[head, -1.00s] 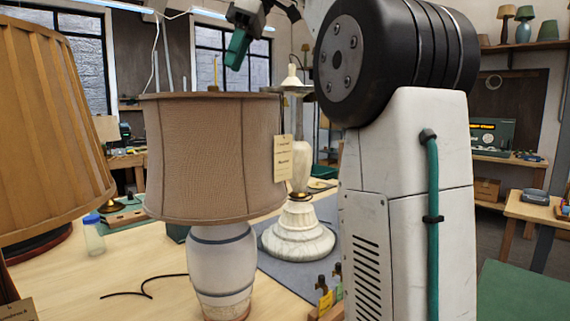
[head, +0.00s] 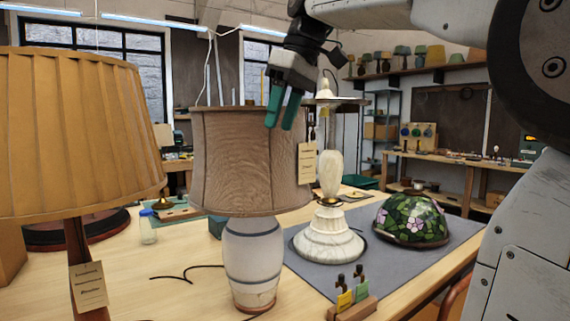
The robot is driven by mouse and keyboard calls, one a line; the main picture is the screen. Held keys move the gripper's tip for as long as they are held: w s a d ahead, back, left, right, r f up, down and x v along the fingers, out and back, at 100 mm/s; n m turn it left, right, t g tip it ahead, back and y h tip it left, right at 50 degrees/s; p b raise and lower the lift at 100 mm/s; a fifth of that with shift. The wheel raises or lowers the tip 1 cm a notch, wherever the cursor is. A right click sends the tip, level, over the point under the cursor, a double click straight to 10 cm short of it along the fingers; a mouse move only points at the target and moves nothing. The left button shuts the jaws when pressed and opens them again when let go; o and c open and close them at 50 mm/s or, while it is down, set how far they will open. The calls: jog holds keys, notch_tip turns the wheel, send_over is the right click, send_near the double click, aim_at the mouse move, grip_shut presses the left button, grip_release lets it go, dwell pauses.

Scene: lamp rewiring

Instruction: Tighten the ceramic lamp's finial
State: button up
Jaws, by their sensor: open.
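The ceramic lamp has a white body with dark blue bands (head: 254,262) and stands upright on the wooden table. Its brown fabric shade (head: 245,165) is on top, with a paper tag hanging at its right side. A thin brass-coloured upright (head: 263,88) shows above the shade's top rim; whether the finial is on it is too small to tell. My gripper (head: 281,127) points down with its two green fingers apart and nothing between them. Its fingertips overlap the shade's upper right edge in the picture, right of the brass upright; their depth is unclear.
A pleated tan lamp (head: 75,140) stands close at left. A marble lamp (head: 329,235) and a floral stained-glass shade (head: 412,221) rest on a grey mat (head: 375,275). A small bottle holder (head: 352,305) is in front. A clear jar (head: 147,228) stands behind left.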

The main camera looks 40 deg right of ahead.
jog(key=s+a+f+m, duration=0.2)
jog(key=s+f, duration=0.3)
jog(key=f, duration=0.3)
jog(key=shift+a+f+h, duration=0.15)
jog(key=shift+a+h, duration=0.15)
jog(key=shift+a, duration=0.25)
